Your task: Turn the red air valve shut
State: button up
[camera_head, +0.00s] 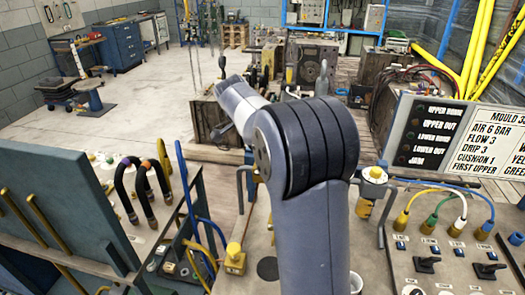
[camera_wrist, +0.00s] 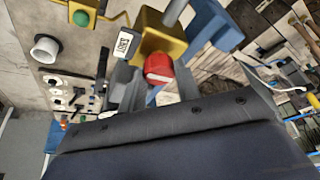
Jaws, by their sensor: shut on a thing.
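In the wrist view a red valve handle (camera_wrist: 158,68) sits in front of a yellow valve body (camera_wrist: 152,36). My gripper (camera_wrist: 155,82) reaches it with its grey fingers, one on each side, and is shut on the red handle. Part of the handle is hidden by the fingers, and its exact angle is hard to tell. A small white label (camera_wrist: 123,43) with dark letters is to the left of the yellow body. In the head view my arm covers the gripper and the red valve, so neither shows there.
A green knob (camera_wrist: 81,18) and a white cup-like part (camera_wrist: 46,48) are nearby. In the head view a panel with colored hoses (camera_head: 448,238) and a signboard (camera_head: 455,140) stand right. A yellow-topped fitting (camera_head: 375,173) is close beside my arm. Dark hoses (camera_head: 140,185) rise at left.

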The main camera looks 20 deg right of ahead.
dwell(0.3)
jog(key=o, duration=1)
jog(key=shift+c, duration=0.2)
jog(key=shift+r, duration=0.1)
jog(key=v, duration=1)
jog(key=shift+a+r+b, duration=0.2)
jog(key=shift+r+b, duration=0.1)
jog(key=x, duration=1.1)
jog(key=shift+p, duration=0.35)
